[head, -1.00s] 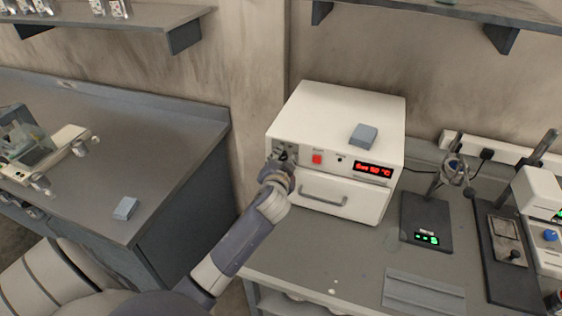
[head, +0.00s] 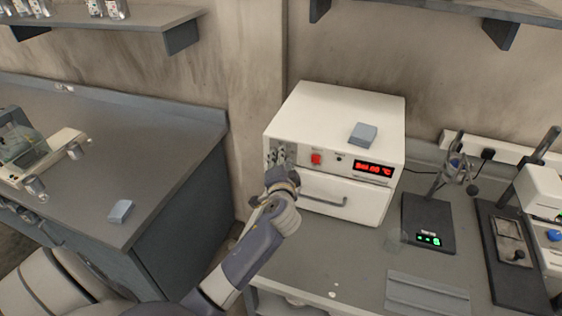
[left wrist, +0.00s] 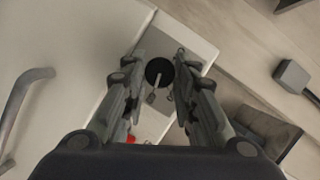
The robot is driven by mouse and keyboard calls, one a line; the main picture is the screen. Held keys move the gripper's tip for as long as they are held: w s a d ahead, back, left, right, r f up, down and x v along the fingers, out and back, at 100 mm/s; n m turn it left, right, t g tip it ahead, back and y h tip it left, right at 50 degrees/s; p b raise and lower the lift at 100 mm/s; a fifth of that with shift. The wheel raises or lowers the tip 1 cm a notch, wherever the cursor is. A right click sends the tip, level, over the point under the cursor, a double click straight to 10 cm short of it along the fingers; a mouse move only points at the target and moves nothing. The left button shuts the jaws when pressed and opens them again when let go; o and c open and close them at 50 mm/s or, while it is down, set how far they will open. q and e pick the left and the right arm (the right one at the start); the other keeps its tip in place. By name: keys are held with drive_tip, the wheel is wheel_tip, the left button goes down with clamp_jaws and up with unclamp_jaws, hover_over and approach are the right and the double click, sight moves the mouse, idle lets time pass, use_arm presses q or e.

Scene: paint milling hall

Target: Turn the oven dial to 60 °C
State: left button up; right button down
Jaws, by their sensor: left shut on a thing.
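The white oven (head: 340,115) stands on the bench. Its red display (head: 374,170) is small and blurred but seems to read 60 °C. In the left wrist view the black round dial (left wrist: 159,72) with a pale pointer mark sits between the fingertips. My left gripper (head: 277,160) is at the left of the oven's front panel and hides the dial in the head view. It also shows in the left wrist view (left wrist: 161,62), shut on the dial with a finger on either side. My right gripper is not in view.
A red switch (head: 316,159) is right of the dial, and the oven's door handle (head: 323,200) is below. A grey-blue block (head: 363,134) lies on the oven. A scale (head: 428,222) stands to the right. A grey side bench (head: 130,150) is at left.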

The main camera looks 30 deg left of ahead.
use_arm(q)
drive_tip(key=shift+f, duration=0.15)
drive_tip(key=o, duration=0.8)
drive_tip(key=shift+c, duration=0.2)
drive_tip(key=v, duration=1.2)
